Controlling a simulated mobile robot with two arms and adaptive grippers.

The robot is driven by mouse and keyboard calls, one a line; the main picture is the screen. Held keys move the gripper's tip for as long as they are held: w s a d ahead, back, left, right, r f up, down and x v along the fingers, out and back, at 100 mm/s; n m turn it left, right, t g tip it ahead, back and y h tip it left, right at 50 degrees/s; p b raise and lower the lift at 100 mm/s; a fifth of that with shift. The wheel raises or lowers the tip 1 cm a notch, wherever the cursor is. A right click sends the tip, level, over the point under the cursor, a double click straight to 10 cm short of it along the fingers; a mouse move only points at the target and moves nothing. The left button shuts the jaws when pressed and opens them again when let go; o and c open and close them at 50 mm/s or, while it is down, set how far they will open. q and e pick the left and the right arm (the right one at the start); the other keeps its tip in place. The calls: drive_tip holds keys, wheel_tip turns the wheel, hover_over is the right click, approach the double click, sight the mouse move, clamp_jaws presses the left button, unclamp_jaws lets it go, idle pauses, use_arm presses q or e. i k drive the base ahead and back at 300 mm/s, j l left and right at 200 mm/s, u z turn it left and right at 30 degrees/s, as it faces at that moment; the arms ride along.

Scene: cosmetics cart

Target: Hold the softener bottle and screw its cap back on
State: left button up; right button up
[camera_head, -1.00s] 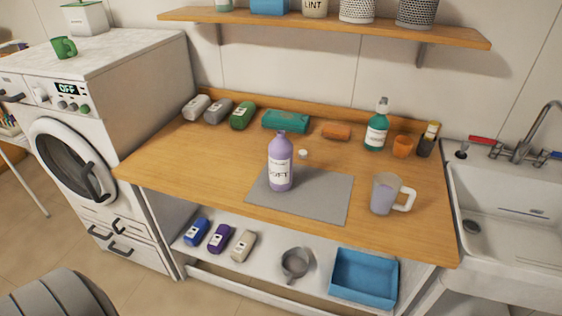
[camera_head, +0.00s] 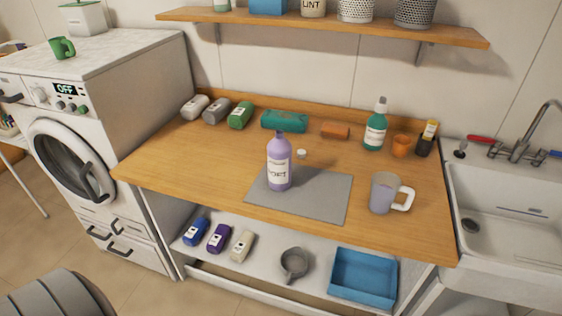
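The purple softener bottle (camera_head: 279,172) stands upright on the left part of the grey mat (camera_head: 322,197) on the wooden counter. Its neck looks uncapped. A small white cap (camera_head: 302,154) lies on the counter just behind and to the right of the bottle. Neither of my grippers shows in the head view.
A shelf (camera_head: 330,29) overhangs the back. The counter's left front is clear.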

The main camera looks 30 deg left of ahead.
sight(279, 149)
drive_tip(key=k+j, duration=0.1)
drive_tip(key=j, duration=0.25)
drive_tip(key=k+j, duration=0.15)
drive_tip(key=j, duration=0.25)
drive_tip(key=k+j, duration=0.1)
drive_tip(key=j, duration=0.25)
drive_tip(key=k+j+z, duration=0.1)
drive_tip(key=j, duration=0.25)
